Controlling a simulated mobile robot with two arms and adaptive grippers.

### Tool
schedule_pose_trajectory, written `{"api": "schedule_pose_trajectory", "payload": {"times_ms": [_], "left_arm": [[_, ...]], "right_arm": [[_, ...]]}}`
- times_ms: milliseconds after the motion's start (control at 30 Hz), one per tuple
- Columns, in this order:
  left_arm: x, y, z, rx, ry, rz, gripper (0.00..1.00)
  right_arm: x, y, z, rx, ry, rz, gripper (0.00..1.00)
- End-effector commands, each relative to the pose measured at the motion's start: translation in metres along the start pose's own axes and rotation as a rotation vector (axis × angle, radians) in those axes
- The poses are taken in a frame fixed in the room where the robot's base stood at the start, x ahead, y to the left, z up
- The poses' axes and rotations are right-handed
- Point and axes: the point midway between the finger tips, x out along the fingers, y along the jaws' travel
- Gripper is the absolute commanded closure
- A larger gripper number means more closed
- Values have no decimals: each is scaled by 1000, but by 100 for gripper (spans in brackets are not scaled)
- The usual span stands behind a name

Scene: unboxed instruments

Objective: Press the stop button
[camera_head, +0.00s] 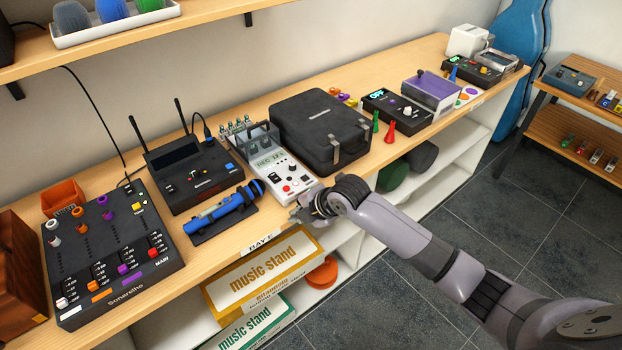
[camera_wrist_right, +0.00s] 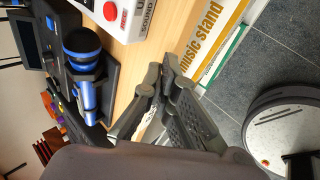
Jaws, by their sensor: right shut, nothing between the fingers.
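No label reading "stop" is legible, so I cannot tell which button is the stop button. My right gripper (camera_head: 304,212) is shut and empty, just in front of the device's near end at the shelf edge. In the right wrist view my right gripper (camera_wrist_right: 163,75) is apart from the red button. My left gripper is not in view.
A blue microphone (camera_head: 222,210) lies left of the device. A black case (camera_head: 318,128) stands behind and right of it. A black mixer (camera_head: 112,251) is at far left. Music stand boxes (camera_head: 262,272) sit below the shelf edge. Open floor lies to the right.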

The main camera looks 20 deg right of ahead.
Motion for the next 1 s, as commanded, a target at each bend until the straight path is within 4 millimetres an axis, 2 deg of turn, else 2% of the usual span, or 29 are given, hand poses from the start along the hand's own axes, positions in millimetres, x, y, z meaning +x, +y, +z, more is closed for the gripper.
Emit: {"api": "schedule_pose_trajectory", "payload": {"times_ms": [33,200,300,400,600,1000], "left_arm": [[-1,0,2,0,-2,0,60],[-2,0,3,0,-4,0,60],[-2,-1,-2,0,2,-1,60],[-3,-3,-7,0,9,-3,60],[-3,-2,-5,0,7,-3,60],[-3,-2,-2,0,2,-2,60]], "right_arm": [[-6,20,13,-88,-11,18,100],[-27,74,51,-397,-41,57,100],[-42,102,73,-554,-67,74,100],[-54,121,89,-666,-88,84,100],[-67,139,104,-772,-111,93,100],[-68,139,105,-781,-113,94,100]]}}
